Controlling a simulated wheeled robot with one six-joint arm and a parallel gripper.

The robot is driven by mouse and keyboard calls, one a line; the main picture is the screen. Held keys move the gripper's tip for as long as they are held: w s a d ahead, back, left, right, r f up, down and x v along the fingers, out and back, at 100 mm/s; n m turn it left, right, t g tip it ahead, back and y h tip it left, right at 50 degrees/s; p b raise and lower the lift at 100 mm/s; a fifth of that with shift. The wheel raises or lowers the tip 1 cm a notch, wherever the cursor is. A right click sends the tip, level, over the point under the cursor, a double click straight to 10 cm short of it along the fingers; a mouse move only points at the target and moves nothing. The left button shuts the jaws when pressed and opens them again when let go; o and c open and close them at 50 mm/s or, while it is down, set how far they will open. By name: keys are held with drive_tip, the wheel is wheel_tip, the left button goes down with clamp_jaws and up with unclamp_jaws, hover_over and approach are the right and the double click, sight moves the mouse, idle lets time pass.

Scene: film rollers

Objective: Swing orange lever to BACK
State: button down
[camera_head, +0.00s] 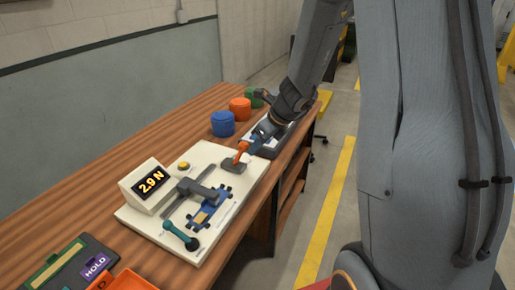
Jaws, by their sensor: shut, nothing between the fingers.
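The orange lever (240,153) stands near the far right end of a white panel (214,154) on the wooden bench. It leans up and to the right from a dark pivot near a grey block. My gripper (257,139) is shut and empty, at the upper end of the orange lever. It is beside or touching the lever; I cannot tell which. The fingertips are small and partly hidden. Any BACK mark is too small to read.
The panel carries a display (150,184) reading 2.9 N, a yellow button (183,166), a blue fixture (208,212) and a teal lever (180,235). Blue (222,124), orange (240,109) and green (255,98) containers stand behind. A HOLD tray (70,268) lies near left.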

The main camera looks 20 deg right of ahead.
drive_tip(key=shift+r, duration=0.1)
drive_tip(key=w+a+r+p, duration=0.3)
drive_tip(key=w+a+p, duration=0.3)
drive_tip(key=w+a, duration=0.2)
drive_tip(key=shift+w+a+p, duration=0.35)
drive_tip(key=shift+a+p, duration=0.05)
drive_tip(key=shift+a, duration=0.05)
idle(0.4)
drive_tip(key=shift+a, duration=0.25)
drive_tip(key=shift+d, duration=0.1)
wheel_tip(320, 180, up, 12)
drive_tip(key=p, duration=0.1)
drive_tip(key=shift+s+f, duration=0.2)
drive_tip(key=shift+s, duration=0.25)
